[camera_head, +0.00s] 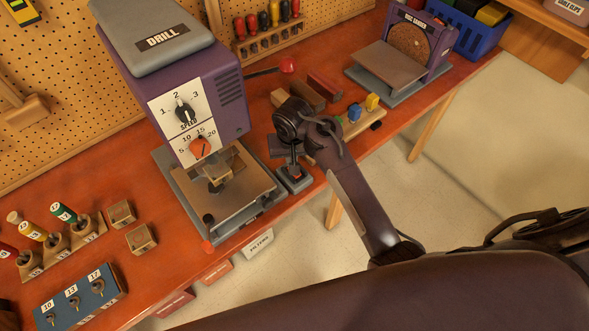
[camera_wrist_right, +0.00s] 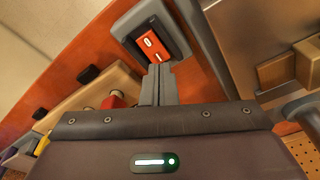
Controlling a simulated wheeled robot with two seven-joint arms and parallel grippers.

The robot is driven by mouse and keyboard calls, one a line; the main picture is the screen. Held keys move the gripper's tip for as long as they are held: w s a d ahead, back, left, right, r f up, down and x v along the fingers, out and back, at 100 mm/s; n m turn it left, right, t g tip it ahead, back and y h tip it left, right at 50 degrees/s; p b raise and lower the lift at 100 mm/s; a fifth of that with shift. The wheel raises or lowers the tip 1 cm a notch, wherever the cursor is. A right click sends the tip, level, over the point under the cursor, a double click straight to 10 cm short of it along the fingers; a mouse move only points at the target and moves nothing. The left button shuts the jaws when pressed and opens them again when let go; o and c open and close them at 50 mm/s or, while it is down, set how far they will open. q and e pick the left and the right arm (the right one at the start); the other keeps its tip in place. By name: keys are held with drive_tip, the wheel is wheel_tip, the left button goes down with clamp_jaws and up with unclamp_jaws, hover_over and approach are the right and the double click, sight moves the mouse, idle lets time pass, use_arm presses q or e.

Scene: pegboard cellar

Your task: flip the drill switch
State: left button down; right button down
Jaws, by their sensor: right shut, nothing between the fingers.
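The purple drill press (camera_head: 190,90) with a grey top labelled DRILL stands on the orange-red bench. Its switch, a grey housing (camera_head: 296,183) with a red rocker, sits at the right side of the drill's base. In the right wrist view the red rocker (camera_wrist_right: 151,43) shows two white marks inside the grey housing. My right gripper (camera_head: 293,163) is shut and empty, its fingertips (camera_wrist_right: 158,68) at the near end of the rocker. I cannot tell whether they touch it. The gripper hides part of the switch in the head view. My left gripper is not in view.
Wooden blocks and a small rack with blue and yellow pieces (camera_head: 355,113) lie just beyond the right gripper. The disc sander (camera_head: 420,40) stands farther right. A drill bit rack (camera_head: 60,250) and a blue key block (camera_head: 75,304) are at left. Open floor lies right of the bench.

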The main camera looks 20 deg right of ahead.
drive_tip(key=shift+f+b, duration=0.45)
drive_tip(key=shift+f, duration=0.55)
idle(0.9)
wheel_tip(320, 180, up, 3)
drive_tip(key=shift+f+p, duration=0.1)
drive_tip(key=shift+p, duration=1.15)
drive_tip(key=shift+r, duration=2.15)
